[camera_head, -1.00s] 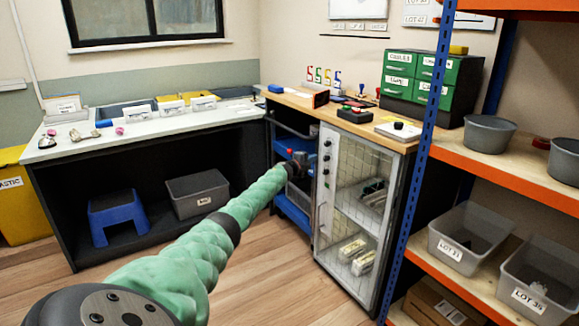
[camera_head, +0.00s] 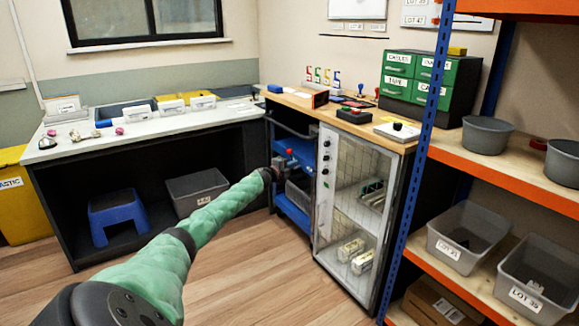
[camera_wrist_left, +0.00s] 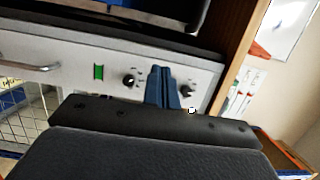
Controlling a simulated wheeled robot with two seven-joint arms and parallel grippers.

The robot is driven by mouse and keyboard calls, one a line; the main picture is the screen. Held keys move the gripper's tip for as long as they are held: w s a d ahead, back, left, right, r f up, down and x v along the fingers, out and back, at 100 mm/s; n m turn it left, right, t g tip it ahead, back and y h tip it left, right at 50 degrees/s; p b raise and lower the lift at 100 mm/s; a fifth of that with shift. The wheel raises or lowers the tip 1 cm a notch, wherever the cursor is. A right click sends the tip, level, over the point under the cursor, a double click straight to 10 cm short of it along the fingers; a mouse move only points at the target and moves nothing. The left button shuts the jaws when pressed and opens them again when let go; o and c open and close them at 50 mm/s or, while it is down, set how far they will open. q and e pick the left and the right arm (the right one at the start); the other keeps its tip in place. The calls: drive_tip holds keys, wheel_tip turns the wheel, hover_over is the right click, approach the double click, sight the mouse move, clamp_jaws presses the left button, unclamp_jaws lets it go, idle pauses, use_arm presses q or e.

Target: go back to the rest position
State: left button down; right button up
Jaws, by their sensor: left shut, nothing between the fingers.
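My left arm, in a green sleeve, reaches in from the lower left of the head view. Its gripper (camera_head: 279,166) is in front of the blue cart, left of the white mesh-door cabinet (camera_head: 327,192). In the left wrist view the blue fingers (camera_wrist_left: 162,87) are together, with nothing between them. Behind them is the cabinet's control panel (camera_wrist_left: 205,75) with black knobs, a green switch and a handle at the left. I cannot tell whether the fingers touch the panel. My right gripper is not in view.
A white bench (camera_head: 150,127) with bins stands at the left, a blue step stool (camera_head: 118,215) and grey bin (camera_head: 197,189) under it. The blue cart (camera_head: 292,212) is by the cabinet. Orange shelving (camera_head: 500,176) with grey bins fills the right. The wooden floor (camera_head: 245,285) in front is clear.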

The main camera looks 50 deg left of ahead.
use_arm(q)
drive_tip(key=shift+s+a, duration=0.15)
drive_tip(key=shift+s, duration=0.6)
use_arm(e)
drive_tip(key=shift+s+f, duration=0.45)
